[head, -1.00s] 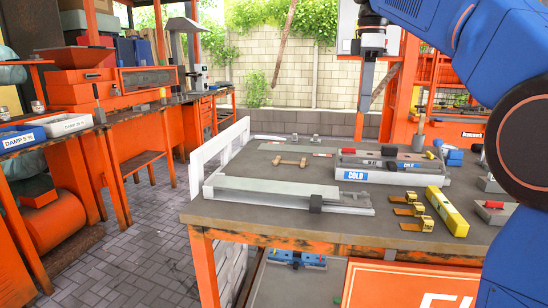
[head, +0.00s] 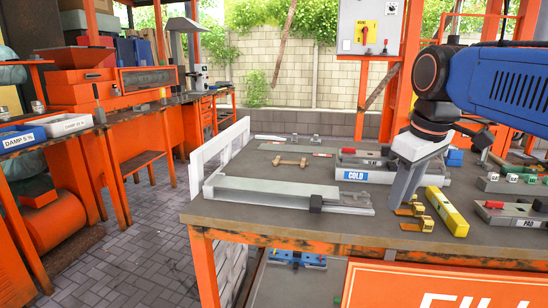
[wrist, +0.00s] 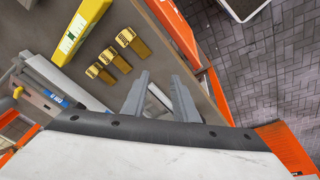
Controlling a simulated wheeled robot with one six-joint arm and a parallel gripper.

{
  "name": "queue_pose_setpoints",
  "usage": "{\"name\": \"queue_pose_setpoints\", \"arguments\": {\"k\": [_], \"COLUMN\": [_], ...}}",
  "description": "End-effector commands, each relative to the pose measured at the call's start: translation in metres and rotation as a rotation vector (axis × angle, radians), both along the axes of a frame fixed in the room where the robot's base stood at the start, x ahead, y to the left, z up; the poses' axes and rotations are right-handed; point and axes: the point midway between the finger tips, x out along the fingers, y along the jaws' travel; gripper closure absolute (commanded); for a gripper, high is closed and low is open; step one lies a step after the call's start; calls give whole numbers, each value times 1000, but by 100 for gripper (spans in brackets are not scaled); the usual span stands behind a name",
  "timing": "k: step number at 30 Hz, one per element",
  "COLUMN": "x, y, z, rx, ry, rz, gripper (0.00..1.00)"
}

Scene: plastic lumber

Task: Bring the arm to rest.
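My gripper (head: 404,190) points down over the right half of the workbench (head: 270,220) in the head view. In the wrist view my gripper (wrist: 160,84) shows two grey fingers apart, with nothing held between them. Below the gap lies part of a long pale bar (head: 275,192), which rests near the bench's front edge.
A tray marked COLD (head: 362,176) and a wooden mallet (head: 290,161) lie farther back. The paved floor (head: 110,240) left of the bench is clear.

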Motion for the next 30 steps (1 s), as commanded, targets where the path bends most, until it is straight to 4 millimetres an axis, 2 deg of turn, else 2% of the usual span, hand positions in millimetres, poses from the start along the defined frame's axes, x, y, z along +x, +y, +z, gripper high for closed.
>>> {"name": "queue_pose_setpoints", "arguments": {"k": [1, 3, 12, 15, 18, 23, 30], "x": [-15, -31, -95, -113, -126, -136, -137], "y": [-2, -5, -14, -16, -18, -18, -19], "z": [-16, -39, -135, -167, -190, -208, -210], "rx": [10, 27, 101, 127, 146, 163, 165], "ry": [-13, -31, -106, -127, -144, -157, -158], "rz": [-41, -103, -345, -416, -469, -511, -515], "gripper": [73, 73, 73, 73, 73, 73, 73]}}
